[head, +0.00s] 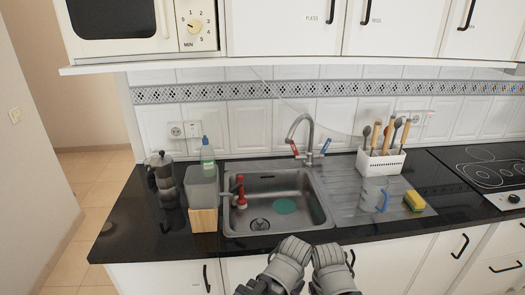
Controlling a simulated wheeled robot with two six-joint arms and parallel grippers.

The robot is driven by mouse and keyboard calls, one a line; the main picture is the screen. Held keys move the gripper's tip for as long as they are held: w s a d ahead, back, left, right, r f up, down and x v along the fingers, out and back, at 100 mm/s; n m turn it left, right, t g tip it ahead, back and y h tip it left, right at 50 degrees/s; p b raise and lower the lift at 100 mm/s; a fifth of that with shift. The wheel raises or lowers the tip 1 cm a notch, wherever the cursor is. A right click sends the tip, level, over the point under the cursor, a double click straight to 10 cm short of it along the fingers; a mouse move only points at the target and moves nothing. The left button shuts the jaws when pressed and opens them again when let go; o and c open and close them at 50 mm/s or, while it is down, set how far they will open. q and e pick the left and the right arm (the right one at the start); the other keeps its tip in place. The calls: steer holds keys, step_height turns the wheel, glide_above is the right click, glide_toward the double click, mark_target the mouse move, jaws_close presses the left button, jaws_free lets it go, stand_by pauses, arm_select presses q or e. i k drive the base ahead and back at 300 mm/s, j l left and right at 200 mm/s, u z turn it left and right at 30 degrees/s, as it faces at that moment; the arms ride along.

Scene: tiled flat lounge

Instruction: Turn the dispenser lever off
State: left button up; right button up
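A grey translucent dispenser tank (202,188) stands on a wooden base (204,220) at the sink's left edge. A red lever or tap (240,192) sticks up at its right side, over the sink (290,192); its exact setting is too small to tell. My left gripper (291,250) and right gripper (327,257) are side by side at the counter's front edge, below the sink and well apart from the lever. I see them from behind, so their finger openings are hidden. Nothing shows held in either.
A faucet (309,140) with red and blue handles stands behind the sink. A utensil rack (380,163), mug (374,194) and sponge (414,200) sit right. Cabinets hang above.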

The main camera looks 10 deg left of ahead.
mark_target(240, 185)
steer(key=i+l, duration=0.15)
steer(key=l, duration=0.2)
steer(key=i+l, duration=0.15)
steer(key=l, duration=0.15)
steer(key=i+l, duration=0.15)
steer(key=l, duration=0.2)
steer(key=i+l, duration=0.15)
steer(key=l, duration=0.2)
steer(key=i+l, duration=0.1)
steer(key=l, duration=0.25)
steer(key=u, duration=1.65)
